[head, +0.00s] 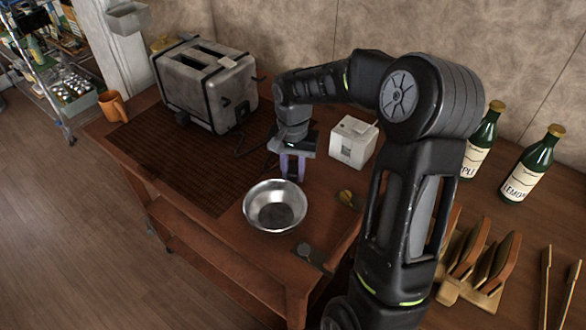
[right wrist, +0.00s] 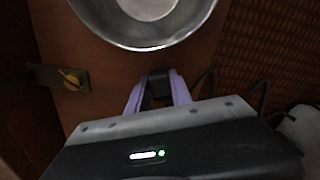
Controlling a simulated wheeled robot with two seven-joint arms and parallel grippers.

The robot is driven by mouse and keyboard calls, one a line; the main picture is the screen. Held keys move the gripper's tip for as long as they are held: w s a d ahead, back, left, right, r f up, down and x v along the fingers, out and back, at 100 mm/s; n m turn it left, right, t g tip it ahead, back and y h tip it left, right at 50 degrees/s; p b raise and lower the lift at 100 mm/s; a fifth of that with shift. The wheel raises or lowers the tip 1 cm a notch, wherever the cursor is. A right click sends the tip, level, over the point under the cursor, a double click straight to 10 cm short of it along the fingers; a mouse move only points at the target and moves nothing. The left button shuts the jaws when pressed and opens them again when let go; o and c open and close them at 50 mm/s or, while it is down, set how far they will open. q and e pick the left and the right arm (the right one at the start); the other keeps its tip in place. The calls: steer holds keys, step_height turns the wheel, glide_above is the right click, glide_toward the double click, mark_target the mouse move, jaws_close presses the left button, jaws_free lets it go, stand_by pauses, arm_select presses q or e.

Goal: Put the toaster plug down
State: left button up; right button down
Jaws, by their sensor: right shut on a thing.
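The silver toaster (head: 205,88) stands on the brown woven mat (head: 150,165), with a dark cord (head: 242,147) running from it toward my right gripper. My right gripper (head: 292,172) points down beside the metal bowl (head: 275,222), on its far side. In the right wrist view its purple fingers (right wrist: 158,92) are shut on the black toaster plug (right wrist: 158,82). The plug is mostly hidden in the head view. I cannot tell whether it touches the table. My left gripper is out of view.
A white box (head: 353,142) stands right of the gripper. Bottles (head: 527,170), a wooden rack (head: 478,270) and tongs (head: 557,290) stand right. An orange mug (head: 113,106) is at the left corner.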

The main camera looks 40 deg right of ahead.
mark_target(293, 171)
steer(key=shift+f, duration=0.15)
steer(key=c, duration=1.1)
jaws_free()
steer(key=shift+c, duration=0.2)
step_height(293, 171, up, 12)
steer(key=shift+r, duration=0.2)
